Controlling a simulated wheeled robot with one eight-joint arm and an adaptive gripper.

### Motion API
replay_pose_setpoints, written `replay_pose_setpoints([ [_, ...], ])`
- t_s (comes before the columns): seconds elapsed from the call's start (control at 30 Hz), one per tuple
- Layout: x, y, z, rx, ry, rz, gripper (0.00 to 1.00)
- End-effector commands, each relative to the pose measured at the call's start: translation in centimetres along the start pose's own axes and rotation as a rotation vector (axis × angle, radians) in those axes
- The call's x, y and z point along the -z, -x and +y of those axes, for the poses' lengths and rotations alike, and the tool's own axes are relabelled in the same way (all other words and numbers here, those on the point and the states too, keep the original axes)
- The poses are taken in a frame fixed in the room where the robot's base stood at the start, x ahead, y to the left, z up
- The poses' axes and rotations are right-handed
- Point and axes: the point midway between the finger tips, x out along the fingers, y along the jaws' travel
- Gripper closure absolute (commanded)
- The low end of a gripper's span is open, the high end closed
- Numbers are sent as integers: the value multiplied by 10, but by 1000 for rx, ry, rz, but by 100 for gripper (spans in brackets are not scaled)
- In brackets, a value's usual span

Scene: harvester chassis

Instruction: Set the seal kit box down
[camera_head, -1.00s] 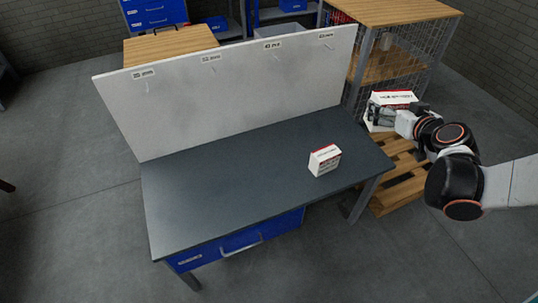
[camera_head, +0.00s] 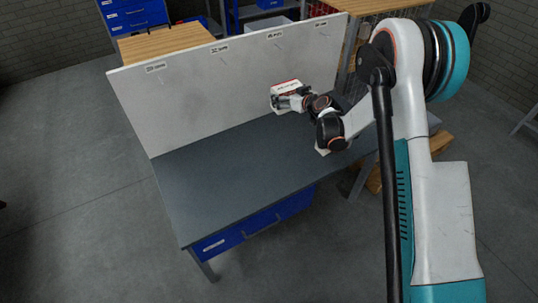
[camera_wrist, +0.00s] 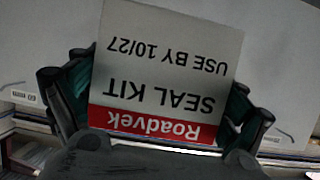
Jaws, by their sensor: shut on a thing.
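The seal kit box (camera_head: 287,87) is white with a red band. It is held up in front of the white back panel, above the workbench top (camera_head: 225,195). My gripper (camera_head: 293,102) is shut on it. In the wrist view the seal kit box (camera_wrist: 165,65) fills the middle between the fingers of my gripper (camera_wrist: 155,105). Its label reads "Roadvek SEAL KIT USE BY 10/27", upside down. The box's underside is not visible.
The white back panel (camera_head: 200,95) with small labels and hooks stands along the bench's far edge. Blue drawers (camera_head: 250,225) hang under the front. The bench's left and middle are clear. My arm covers much of its right end, where another box stood earlier.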

Motion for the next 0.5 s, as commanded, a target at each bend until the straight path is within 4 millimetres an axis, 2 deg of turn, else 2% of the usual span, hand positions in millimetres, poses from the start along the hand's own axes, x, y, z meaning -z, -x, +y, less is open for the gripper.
replay_pose_setpoints([
  [0.23,-19,-21,-7,12,5,0,38],
  [0.5,-79,-46,-7,12,5,0,38],
])
